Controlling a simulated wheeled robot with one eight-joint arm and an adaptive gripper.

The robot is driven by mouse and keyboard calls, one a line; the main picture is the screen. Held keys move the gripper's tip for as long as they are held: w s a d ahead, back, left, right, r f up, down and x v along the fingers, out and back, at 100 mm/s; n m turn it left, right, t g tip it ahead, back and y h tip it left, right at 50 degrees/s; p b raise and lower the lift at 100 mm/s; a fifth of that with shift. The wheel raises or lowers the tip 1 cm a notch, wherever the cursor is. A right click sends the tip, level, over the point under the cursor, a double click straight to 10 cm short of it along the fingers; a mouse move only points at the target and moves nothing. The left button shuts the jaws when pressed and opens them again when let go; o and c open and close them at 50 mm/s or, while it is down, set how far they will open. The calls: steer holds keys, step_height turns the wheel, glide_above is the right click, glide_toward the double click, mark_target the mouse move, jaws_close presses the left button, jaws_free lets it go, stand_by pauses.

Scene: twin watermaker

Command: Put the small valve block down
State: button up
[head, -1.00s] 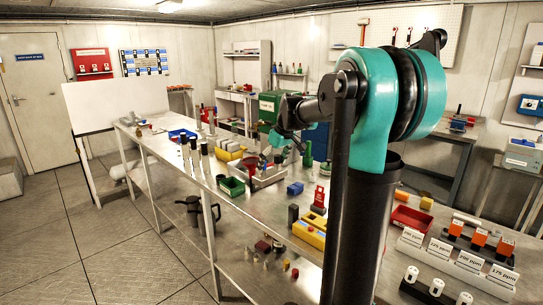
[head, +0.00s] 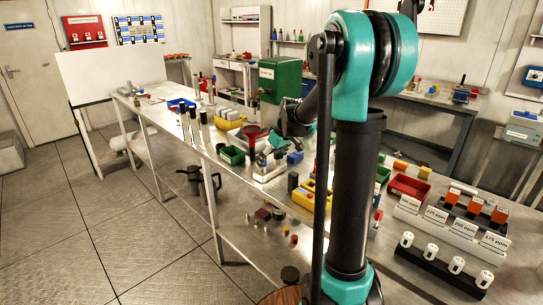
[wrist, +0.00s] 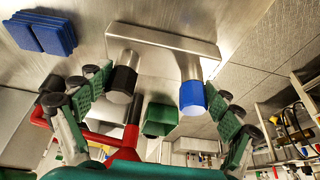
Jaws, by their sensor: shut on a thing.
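The small valve block shows in the wrist view as a pale grey bar (wrist: 165,42) with two round legs, one capped black (wrist: 122,84) and one capped blue (wrist: 193,98). My gripper (wrist: 160,98) has its green-padded fingers spread at the outer sides of the two caps, holding the block across them. The bar is close to the metal bench top (wrist: 85,50); I cannot tell whether it touches. In the head view my gripper (head: 278,143) is low over the bench, partly hidden by my arm, and the block cannot be made out clearly.
A ribbed blue block (wrist: 45,32) lies beside the valve block. A yellow case (head: 313,196) is nearer. A red tray (head: 409,187) and labelled blocks stand at right.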

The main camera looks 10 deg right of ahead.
stand_by(0.3)
steer(key=o, duration=1.6)
steer(key=shift+f, duration=0.15)
steer(key=v, duration=1.2)
